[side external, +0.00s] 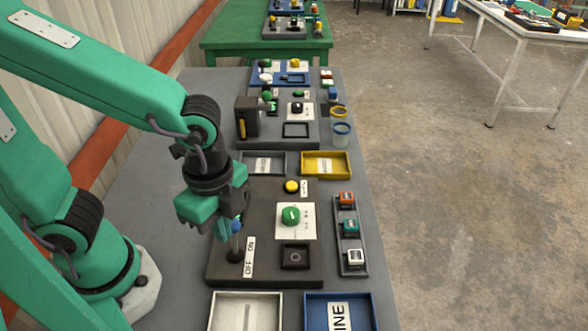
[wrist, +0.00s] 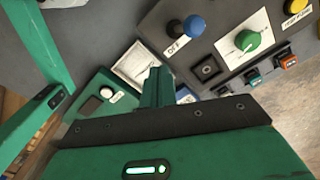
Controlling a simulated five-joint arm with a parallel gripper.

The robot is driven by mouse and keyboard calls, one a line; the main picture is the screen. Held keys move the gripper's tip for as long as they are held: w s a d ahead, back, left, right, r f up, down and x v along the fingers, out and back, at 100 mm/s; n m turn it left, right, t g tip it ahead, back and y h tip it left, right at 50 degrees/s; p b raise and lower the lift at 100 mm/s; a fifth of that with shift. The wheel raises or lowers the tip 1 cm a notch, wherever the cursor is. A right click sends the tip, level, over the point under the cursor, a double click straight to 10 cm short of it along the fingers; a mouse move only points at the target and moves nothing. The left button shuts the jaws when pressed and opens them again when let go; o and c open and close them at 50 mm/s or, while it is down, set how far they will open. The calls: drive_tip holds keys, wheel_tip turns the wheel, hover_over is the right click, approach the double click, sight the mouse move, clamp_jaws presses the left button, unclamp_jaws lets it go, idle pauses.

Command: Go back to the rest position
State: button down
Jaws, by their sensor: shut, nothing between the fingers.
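My gripper (side external: 226,228) is above the left side of a dark control panel (side external: 215,270), beside a lever with a blue knob (side external: 236,226). In the wrist view its fingers (wrist: 156,86) are together with nothing between them. The lever's blue knob (wrist: 194,25) shows there apart from the fingers. The lever stands by an OFF/ON label (side external: 249,257). The panel also has a green dial (side external: 291,215), a yellow button (side external: 292,186) and a black square fitting (side external: 295,257).
A narrow rack (side external: 362,242) with an orange, a teal and a white block lies right of the panel. A white tray (side external: 212,312) and a blue tray (side external: 374,318) are in front. Grey and yellow trays (side external: 326,154) and another panel (side external: 292,137) lie behind.

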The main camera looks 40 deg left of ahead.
drive_tip(key=w+a+r+n+t, duration=0.2)
drive_tip(key=a+r+n, duration=0.3)
drive_tip(key=a+n, duration=0.2)
drive_tip(key=w+a+r+n+t, duration=0.1)
drive_tip(key=a+r+n+t, duration=0.2)
drive_tip(key=a+r+n, duration=0.2)
drive_tip(key=a+n, duration=0.2)
drive_tip(key=n, duration=0.1)
drive_tip(key=shift+w+a+t, duration=0.3)
drive_tip(key=shift+w, duration=0.05)
idle(0.7)
